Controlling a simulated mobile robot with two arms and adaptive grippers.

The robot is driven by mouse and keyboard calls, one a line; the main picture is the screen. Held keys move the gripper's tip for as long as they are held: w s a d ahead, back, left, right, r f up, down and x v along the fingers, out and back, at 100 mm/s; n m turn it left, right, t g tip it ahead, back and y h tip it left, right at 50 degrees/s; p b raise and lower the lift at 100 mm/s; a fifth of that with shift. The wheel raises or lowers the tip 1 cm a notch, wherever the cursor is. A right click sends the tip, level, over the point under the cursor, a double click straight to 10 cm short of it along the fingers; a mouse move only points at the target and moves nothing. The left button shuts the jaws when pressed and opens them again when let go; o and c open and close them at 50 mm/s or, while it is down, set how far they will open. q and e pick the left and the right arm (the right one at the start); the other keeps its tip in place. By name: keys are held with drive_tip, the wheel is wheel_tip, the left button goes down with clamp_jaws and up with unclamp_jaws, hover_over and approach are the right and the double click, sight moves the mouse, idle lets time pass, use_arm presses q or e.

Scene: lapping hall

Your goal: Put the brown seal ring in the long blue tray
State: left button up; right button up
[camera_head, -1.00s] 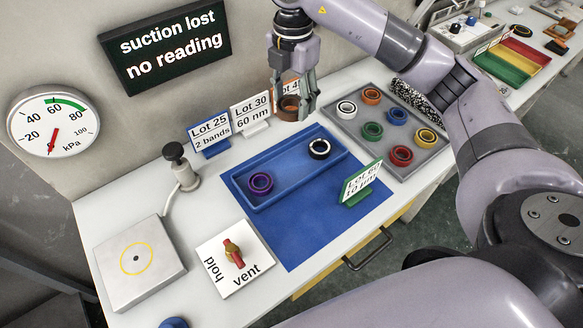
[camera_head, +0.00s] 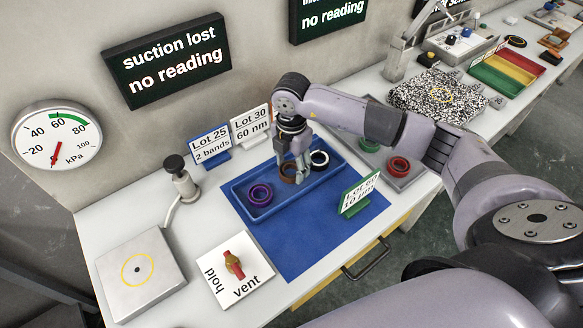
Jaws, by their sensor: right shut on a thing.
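The brown seal ring (camera_head: 288,172) is between the fingers of my right gripper (camera_head: 295,176), which is shut on it. The gripper points down over the long blue tray (camera_head: 239,189), between the other two rings. I cannot tell whether the brown ring touches the tray floor. A purple ring (camera_head: 260,195) lies in the tray's left part. A black and white ring (camera_head: 320,159) lies toward its right end, close to the gripper. My left gripper is not in view.
Lot cards (camera_head: 211,144) stand behind the tray, and a green-footed card (camera_head: 359,194) stands at its front right. The grey ring tray, with a red ring (camera_head: 398,167), is partly hidden by my right arm. A hold/vent switch (camera_head: 234,265) is at the front left.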

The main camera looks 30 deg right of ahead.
wheel_tip(320, 180, down, 2)
drive_tip(key=shift+f, duration=0.1)
drive_tip(key=shift+f, duration=0.15)
drive_tip(key=o, duration=0.9)
drive_tip(key=shift+r, duration=0.3)
wheel_tip(320, 180, up, 12)
drive_tip(key=shift+f+b, duration=0.15)
drive_tip(key=shift+b, duration=0.8)
